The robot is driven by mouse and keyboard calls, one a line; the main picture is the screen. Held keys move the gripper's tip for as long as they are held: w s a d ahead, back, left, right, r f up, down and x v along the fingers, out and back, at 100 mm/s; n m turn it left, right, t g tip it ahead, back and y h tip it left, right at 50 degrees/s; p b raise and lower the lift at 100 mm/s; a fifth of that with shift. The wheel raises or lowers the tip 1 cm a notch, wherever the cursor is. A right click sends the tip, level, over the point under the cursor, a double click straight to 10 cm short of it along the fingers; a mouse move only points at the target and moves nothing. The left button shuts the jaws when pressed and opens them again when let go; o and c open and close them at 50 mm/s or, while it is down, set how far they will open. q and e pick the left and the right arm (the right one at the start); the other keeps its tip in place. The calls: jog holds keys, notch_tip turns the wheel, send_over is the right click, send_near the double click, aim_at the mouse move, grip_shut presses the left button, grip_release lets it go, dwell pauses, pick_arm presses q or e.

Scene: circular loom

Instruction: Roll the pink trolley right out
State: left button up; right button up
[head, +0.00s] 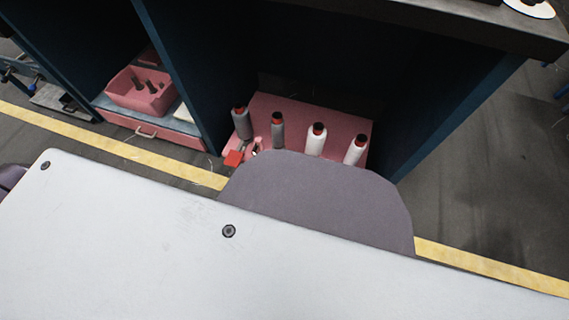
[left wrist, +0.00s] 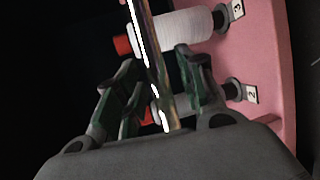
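The pink trolley (head: 275,103) stands in the dark bay under the bench, with grey and white thread cones on it. A red piece (head: 233,158) shows at its front left corner. My grey body hides its near edge. In the left wrist view the trolley's pink deck (left wrist: 270,60) runs down the right side, with number labels 2 and 3 beside the cones. My left gripper (left wrist: 162,78) has its fingers drawn in on both sides of a shiny metal bar (left wrist: 151,45) and appears shut on it. My right gripper is in neither view.
Dark blue panels (head: 445,105) wall the bay on both sides. The bay to the left holds a pink bin (head: 140,98) above a pink drawer front (head: 150,131). A yellow floor line (head: 490,268) runs past the bay. Grey floor is clear at right.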

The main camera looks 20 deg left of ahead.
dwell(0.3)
pick_arm(q)
grip_shut()
dwell(0.4)
